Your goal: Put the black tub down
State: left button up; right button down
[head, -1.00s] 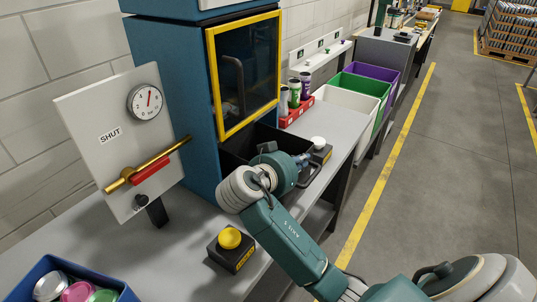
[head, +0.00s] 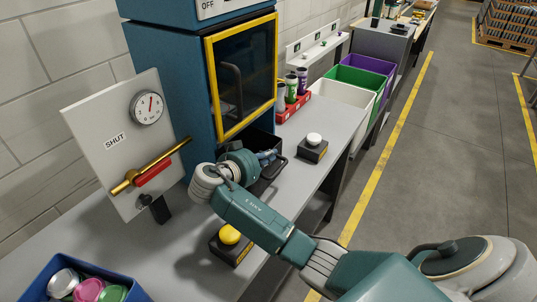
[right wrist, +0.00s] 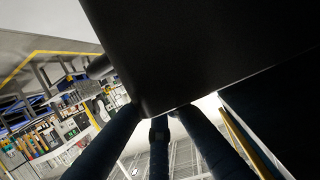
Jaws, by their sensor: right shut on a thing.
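The black tub (head: 267,184) is in front of the blue cabinet, at the near edge of its yellow-framed door. My right arm and hand cover much of it in the head view. My right gripper (head: 268,158) is shut on the tub at its upper part. In the right wrist view the tub (right wrist: 205,50) is a large dark face against my right gripper's dark fingers (right wrist: 160,125). I cannot tell whether the tub's underside touches the grey bench (head: 300,185). My left gripper is not in view.
A white-button box (head: 312,150) stands right of the tub, and a yellow-button box (head: 230,246) stands nearer. The SHUT gauge panel (head: 125,140) is at left. A red rack of cans (head: 293,106) and white, green and purple bins (head: 345,97) lie beyond. Bench around the white-button box is clear.

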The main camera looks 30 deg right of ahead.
jog(key=c, duration=1.9)
grip_release()
jog(key=shift+f, duration=0.25)
jog(key=b+v, duration=0.3)
jog(key=v, duration=0.9)
jog(key=shift+r, duration=0.25)
jog(key=shift+f, duration=0.1)
